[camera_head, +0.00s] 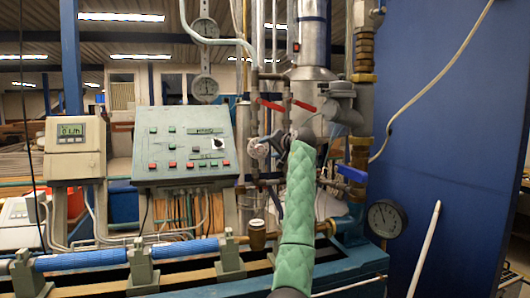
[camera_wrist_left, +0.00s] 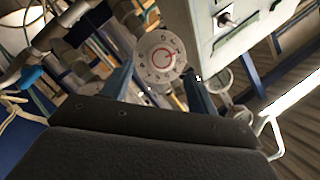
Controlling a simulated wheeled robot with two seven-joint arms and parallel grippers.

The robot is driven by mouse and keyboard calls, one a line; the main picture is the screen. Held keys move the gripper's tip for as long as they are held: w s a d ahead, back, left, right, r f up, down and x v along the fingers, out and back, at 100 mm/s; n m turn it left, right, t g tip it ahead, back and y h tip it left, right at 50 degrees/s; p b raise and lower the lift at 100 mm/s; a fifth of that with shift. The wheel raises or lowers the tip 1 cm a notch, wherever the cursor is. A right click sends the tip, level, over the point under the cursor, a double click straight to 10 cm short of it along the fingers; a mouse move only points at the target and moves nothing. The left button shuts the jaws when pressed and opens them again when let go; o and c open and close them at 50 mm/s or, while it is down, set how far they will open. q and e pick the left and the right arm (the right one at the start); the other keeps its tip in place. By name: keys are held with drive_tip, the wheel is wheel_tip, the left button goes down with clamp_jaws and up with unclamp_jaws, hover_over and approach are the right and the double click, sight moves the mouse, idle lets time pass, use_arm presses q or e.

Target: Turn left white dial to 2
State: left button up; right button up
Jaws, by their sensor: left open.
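The white dial (camera_wrist_left: 160,55) shows in the left wrist view, a round face with dark numerals and a red ring at its middle. Its setting is too small to read surely. In the head view it is a small pale disc (camera_head: 257,149) right of the control panel, partly hidden by my gripper. My left gripper (camera_head: 274,143) is at the end of the green-sleeved arm. In the wrist view its two blue-grey fingers (camera_wrist_left: 159,76) are apart, one on each side of the dial; I cannot tell whether they touch it. My right gripper is not in view.
The sloped control panel (camera_head: 185,152) with buttons and a knob stands left of the dial. Red-handled valves (camera_head: 271,104), a blue-handled valve (camera_head: 352,173) and pipes crowd the area around the gripper. A pressure gauge (camera_head: 387,218) is at lower right, before a blue wall (camera_head: 450,130).

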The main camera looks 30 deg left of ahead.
use_arm(q)
drive_tip(key=v, duration=0.3)
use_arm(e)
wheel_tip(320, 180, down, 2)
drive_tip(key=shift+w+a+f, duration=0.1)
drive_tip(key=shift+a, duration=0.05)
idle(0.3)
